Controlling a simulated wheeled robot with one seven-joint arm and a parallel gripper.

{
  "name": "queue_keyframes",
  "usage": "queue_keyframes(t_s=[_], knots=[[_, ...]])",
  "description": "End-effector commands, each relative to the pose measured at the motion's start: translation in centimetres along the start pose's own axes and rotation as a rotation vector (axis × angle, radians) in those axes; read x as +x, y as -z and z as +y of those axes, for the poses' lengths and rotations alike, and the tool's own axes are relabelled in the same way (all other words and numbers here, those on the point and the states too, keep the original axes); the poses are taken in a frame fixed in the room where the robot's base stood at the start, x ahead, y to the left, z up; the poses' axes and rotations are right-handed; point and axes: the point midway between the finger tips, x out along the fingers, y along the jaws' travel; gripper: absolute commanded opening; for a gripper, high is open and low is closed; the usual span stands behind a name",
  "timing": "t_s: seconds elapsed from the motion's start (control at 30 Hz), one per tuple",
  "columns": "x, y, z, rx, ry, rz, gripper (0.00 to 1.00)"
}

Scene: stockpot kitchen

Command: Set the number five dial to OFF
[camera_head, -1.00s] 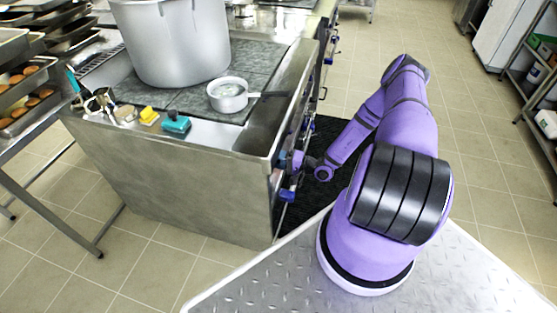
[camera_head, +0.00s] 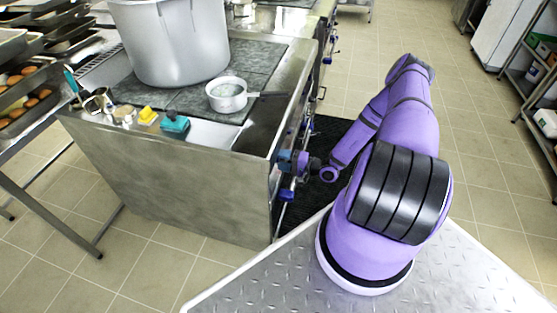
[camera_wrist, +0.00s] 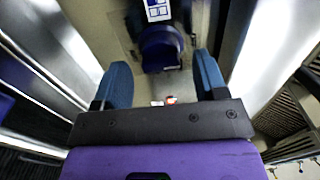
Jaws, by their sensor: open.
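A dark blue dial (camera_wrist: 160,48) sits on the stove's front panel in the wrist view, ahead of my gripper (camera_wrist: 161,82). A white label plate (camera_wrist: 158,10) with blue marks is above it; I cannot read a number. My two blue fingers are spread wide and empty, one on each side of the space below the dial, apart from it. In the head view my gripper (camera_head: 287,160) is at the stove's front face, seen side-on. Another blue dial (camera_head: 287,194) shows below it. Which way the dial points is unclear.
The stove (camera_head: 180,175) carries a large stockpot (camera_head: 175,45), a small saucepan (camera_head: 228,96), a yellow sponge (camera_head: 148,116) and a teal sponge (camera_head: 175,123). A metal rail runs along its front near my gripper.

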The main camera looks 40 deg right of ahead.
Motion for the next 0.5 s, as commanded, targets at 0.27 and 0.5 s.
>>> queue_keyframes(t_s=[0.27,0.5], knots=[[-5.4,0.1,0.0,-0.002,-0.001,0.003,0.66],[-8.2,0.0,0.0,0.000,-0.001,0.002,0.66]])
